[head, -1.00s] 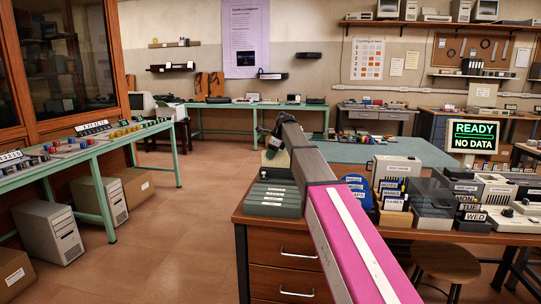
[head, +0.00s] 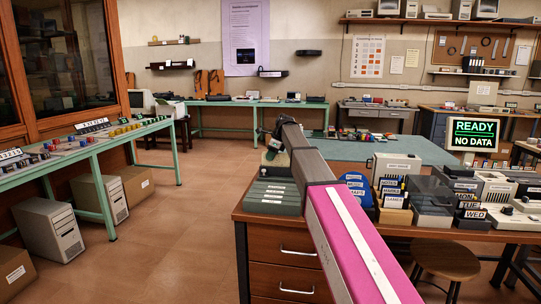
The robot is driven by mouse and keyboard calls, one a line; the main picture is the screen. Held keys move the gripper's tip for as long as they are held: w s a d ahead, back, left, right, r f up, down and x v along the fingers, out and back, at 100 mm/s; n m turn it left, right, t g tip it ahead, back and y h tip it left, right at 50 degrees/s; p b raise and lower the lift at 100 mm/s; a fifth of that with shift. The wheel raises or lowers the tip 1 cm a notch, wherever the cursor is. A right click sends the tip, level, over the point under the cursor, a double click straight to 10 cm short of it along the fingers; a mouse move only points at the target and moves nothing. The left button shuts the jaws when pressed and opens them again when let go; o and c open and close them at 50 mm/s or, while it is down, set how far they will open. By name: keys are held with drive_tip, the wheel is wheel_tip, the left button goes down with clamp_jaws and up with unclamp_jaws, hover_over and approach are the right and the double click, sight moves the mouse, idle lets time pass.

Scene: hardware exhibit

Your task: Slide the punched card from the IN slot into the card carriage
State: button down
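My arm reaches from the bottom right over the wooden workbench (head: 290,235). My gripper (head: 271,143) is a small dark shape at its far end, at the bench's left side, above a light-topped device. Its fingers are too small and hidden to tell open from shut. A beige boxy machine (head: 397,163) stands on the bench right of my arm, with small labelled boxes in front. I cannot make out the punched card, the IN slot or the card carriage.
Grey-green labelled cases (head: 273,197) lie at the bench's left end beside my arm. A dark bin (head: 432,200) and labelled blocks crowd its right side. A stool (head: 446,262) stands in front. A green table (head: 95,150) stands at left. The floor between is clear.

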drive_tip(key=shift+f, duration=1.1)
drive_tip(key=c, duration=1.3)
unclamp_jaws()
drive_tip(key=shift+r, duration=0.1)
drive_tip(key=shift+r, duration=3.95)
